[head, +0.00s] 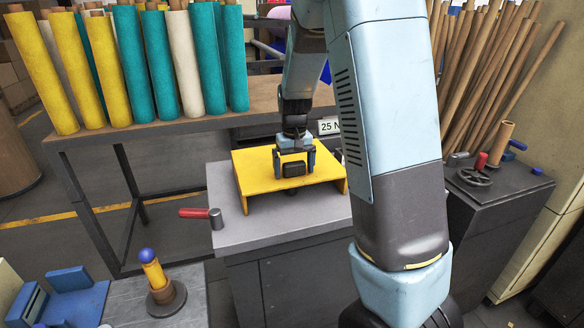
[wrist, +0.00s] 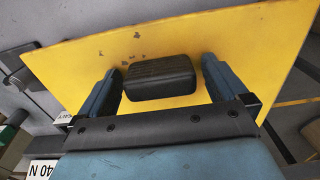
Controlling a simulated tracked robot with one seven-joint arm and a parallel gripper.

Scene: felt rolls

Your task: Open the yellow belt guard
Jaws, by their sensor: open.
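The yellow belt guard (head: 266,183) sits on a grey cabinet top in the head view, with its side edges down on the surface. It fills much of the wrist view (wrist: 250,38). A black block-shaped handle (wrist: 160,78) stands on the guard's top. It also shows in the head view (head: 293,169). My gripper (head: 294,172) is over the guard with its jaws open. In the wrist view, its two fingers (wrist: 162,72) stand on either side of the handle, with a gap visible on each side. The area under the guard is mostly hidden.
A red-handled crank (head: 196,213) sticks out at the cabinet's left. Yellow, teal and white felt rolls (head: 150,65) stand on a bench behind. A black handwheel (head: 474,177) is on the right cabinet. A blue-knobbed lever (head: 153,270) stands at front left. My arm hides the middle right.

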